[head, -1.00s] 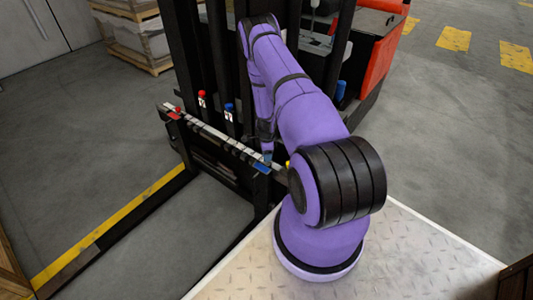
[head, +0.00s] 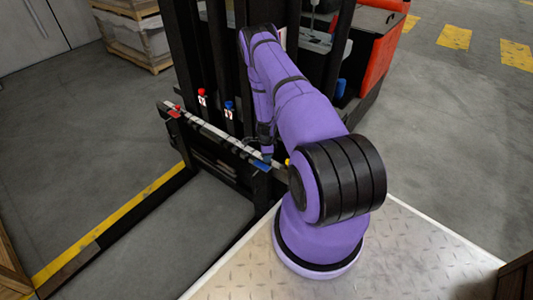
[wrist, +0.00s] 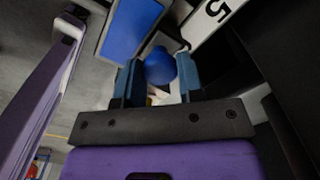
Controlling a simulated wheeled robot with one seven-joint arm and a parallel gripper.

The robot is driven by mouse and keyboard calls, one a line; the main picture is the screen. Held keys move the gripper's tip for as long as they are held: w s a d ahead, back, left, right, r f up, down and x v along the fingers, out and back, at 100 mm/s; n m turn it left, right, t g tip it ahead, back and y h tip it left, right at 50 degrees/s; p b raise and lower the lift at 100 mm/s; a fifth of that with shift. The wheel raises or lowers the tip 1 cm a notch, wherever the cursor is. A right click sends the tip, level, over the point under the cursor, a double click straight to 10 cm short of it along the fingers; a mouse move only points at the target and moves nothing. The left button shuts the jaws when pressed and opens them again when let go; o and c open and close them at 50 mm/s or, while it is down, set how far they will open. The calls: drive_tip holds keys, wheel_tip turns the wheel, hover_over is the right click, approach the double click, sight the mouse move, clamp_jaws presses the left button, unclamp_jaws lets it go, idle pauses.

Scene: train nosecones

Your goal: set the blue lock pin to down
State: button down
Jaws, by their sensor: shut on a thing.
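The blue lock pin shows as a round blue knob (wrist: 160,67) in the wrist view, beside a flat blue plate (wrist: 124,28). My gripper (wrist: 158,80) is shut on the knob, with one finger on each side of it. The pin's shaft is hidden behind the knob, so I cannot tell its height. In the head view my gripper (head: 266,154) is at the near right part of the fork carriage bar, by the blue plate (head: 262,166). The pin itself is hidden there by my gripper.
A red plate (head: 174,113) sits at the bar's far left end. A red-capped post (head: 202,95) and a blue-capped post (head: 229,107) stand by the black mast. A white strip marked 5 (wrist: 212,15) lies close to the knob. Open floor lies left of the carriage.

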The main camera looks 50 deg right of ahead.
drive_tip(key=shift+f, duration=0.15)
drive_tip(key=c, duration=0.7)
unclamp_jaws()
drive_tip(key=shift+c, duration=0.2)
wheel_tip(320, 180, up, 11)
